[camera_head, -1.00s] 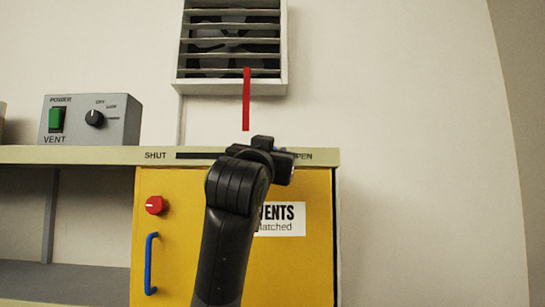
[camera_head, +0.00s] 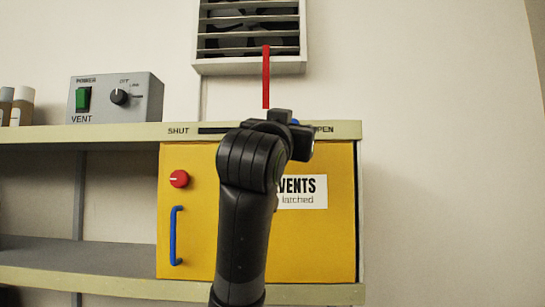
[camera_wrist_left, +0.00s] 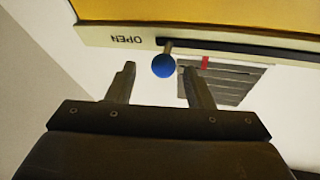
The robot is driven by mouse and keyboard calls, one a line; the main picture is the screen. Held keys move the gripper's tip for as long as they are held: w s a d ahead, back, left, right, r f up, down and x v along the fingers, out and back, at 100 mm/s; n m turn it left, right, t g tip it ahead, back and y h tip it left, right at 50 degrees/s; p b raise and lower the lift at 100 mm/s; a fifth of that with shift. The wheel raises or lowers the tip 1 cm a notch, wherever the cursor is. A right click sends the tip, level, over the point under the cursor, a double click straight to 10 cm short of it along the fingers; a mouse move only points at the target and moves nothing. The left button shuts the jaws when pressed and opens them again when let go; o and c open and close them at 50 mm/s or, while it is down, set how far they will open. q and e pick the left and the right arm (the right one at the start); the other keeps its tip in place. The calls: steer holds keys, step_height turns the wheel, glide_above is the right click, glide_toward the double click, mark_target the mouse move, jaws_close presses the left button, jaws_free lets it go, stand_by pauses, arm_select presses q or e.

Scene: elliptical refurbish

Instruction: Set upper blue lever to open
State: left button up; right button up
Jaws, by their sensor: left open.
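The upper blue lever shows in the left wrist view as a round blue knob (camera_wrist_left: 163,65) on a short stem in a dark slot (camera_wrist_left: 240,48). The stem stands at the slot's end by the OPEN label (camera_wrist_left: 127,39). My left gripper (camera_wrist_left: 159,68) is open, with the knob between its fingertips or just beyond them; I cannot tell if they touch it. In the head view my left gripper (camera_head: 290,135) covers the OPEN end of the slot, and only a bit of blue (camera_head: 294,122) shows behind it. My right gripper is not in view.
Below the slot is a yellow cabinet door (camera_head: 320,240) with a red knob (camera_head: 179,179) and a blue handle (camera_head: 174,235). A louvred vent (camera_head: 250,35) with a red strip (camera_head: 266,80) is above. A VENT switch box (camera_head: 115,98) stands on the shelf to the left.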

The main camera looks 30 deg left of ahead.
arm_select(q)
steer(key=b+v, duration=0.6)
steer(key=v, duration=0.7)
steer(key=shift+s+d, duration=0.2)
steer(key=shift+s, duration=0.05)
steer(key=shift+f, duration=0.15)
